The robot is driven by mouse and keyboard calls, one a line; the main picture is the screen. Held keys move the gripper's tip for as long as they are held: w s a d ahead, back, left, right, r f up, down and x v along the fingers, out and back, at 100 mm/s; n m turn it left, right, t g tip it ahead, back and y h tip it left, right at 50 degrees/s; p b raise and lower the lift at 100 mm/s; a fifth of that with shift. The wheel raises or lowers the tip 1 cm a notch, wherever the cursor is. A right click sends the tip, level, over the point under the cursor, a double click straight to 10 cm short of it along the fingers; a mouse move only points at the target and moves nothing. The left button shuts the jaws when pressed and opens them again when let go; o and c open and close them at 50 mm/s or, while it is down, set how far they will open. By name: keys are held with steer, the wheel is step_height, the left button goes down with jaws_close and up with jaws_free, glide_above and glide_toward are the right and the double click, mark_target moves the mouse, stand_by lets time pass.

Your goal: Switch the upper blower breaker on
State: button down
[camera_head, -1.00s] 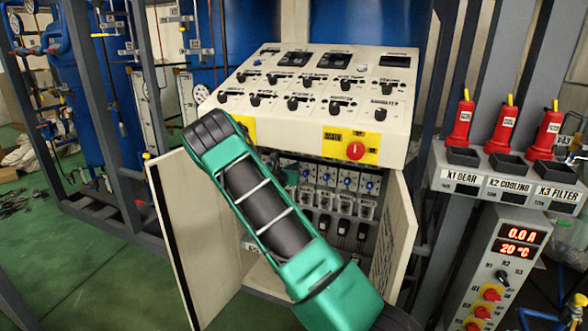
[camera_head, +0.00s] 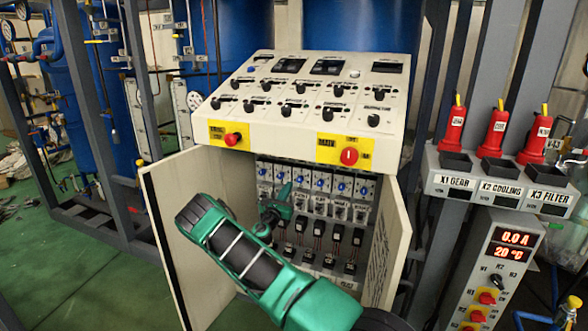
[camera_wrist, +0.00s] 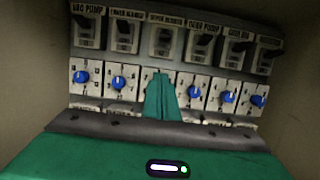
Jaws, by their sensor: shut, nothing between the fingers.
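The upper blower breaker (camera_wrist: 165,40) is the third from the left in the top row of the wrist view. It is a pale box with a dark toggle; I cannot tell its position. My gripper (camera_wrist: 160,76) is shut and empty. Its green fingertips point up just below this breaker, over the row of blue knobs, and hide part of that row. I cannot tell whether they touch anything. In the head view my gripper (camera_head: 284,192) is inside the open cabinet, at the left part of the breaker row, and my arm hides the lower left.
The lower blower breaker (camera_wrist: 124,35) is just left and another breaker (camera_wrist: 202,42) just right. The cabinet's left door (camera_head: 165,215) and right door (camera_head: 392,240) stand open.

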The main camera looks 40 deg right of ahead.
stand_by(0.3)
steer(key=w+d+r, duration=0.4)
steer(key=d+r, duration=0.2)
steer(key=d, duration=0.2)
steer(key=shift+w+d+r, duration=0.2)
steer(key=shift+d+r, duration=0.1)
steer(key=shift+a, duration=0.1)
stand_by(0.4)
